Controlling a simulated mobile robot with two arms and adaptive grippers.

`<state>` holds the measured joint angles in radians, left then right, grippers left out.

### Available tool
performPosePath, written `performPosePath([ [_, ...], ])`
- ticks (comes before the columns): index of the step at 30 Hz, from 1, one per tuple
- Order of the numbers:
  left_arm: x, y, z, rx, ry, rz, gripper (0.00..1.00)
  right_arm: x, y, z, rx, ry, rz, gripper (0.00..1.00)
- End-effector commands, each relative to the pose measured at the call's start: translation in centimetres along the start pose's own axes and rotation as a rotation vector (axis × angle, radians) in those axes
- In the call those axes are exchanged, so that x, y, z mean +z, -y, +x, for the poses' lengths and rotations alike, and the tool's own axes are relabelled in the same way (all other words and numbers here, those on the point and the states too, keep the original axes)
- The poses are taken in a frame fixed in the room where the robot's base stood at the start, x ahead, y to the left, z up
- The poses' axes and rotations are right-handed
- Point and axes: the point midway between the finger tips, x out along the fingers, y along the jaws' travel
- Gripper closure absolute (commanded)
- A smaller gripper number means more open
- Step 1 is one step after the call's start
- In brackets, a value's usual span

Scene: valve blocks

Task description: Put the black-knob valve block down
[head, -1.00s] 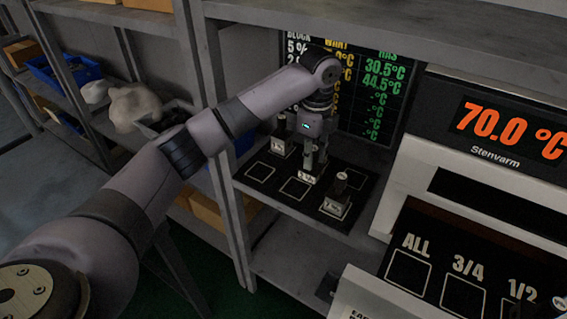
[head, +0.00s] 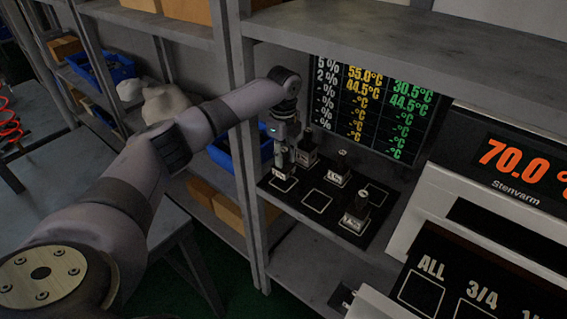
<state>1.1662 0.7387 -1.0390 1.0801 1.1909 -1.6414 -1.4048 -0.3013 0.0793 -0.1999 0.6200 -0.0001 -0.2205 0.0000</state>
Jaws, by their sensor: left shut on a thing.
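My left gripper (head: 283,158) points down over the front-left marked square of a black mat (head: 274,194) on the shelf. It is shut on a small valve block (head: 284,173) with a pale label. The block is at or just above that square; I cannot tell whether it touches. Its knob is hidden by the fingers, so its colour does not show. Other valve blocks stand upright on the mat: one at the back left (head: 307,149), one in the back middle (head: 340,172), one at the front right (head: 356,212). My right gripper is out of view.
A shelf post (head: 245,190) stands close left of the gripper. A temperature board (head: 365,110) is behind, and a white unit reading 70.0 °C (head: 500,180) stands at right.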

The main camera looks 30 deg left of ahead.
Motion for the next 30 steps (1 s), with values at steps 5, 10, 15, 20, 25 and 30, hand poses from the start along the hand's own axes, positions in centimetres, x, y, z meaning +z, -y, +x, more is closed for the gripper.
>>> performPosePath([
  [5,0.0,-0.1,2.7,0.004,0.001,0.000,1.00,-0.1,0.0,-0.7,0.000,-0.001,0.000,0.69],
  [10,0.0,-0.1,3.5,0.001,0.001,0.001,1.00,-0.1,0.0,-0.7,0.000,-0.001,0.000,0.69],
  [15,0.0,-0.1,3.4,0.001,0.000,0.001,1.00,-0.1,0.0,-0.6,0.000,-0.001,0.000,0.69],
  [20,-0.1,-0.1,3.7,0.002,0.000,0.001,0.74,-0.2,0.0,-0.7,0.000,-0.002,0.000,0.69],
  [25,0.0,-0.1,3.7,0.002,0.000,0.000,0.63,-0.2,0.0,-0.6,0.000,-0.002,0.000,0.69],
  [30,0.0,-0.1,3.7,0.002,0.001,0.000,0.57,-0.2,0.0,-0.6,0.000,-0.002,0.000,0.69],
])
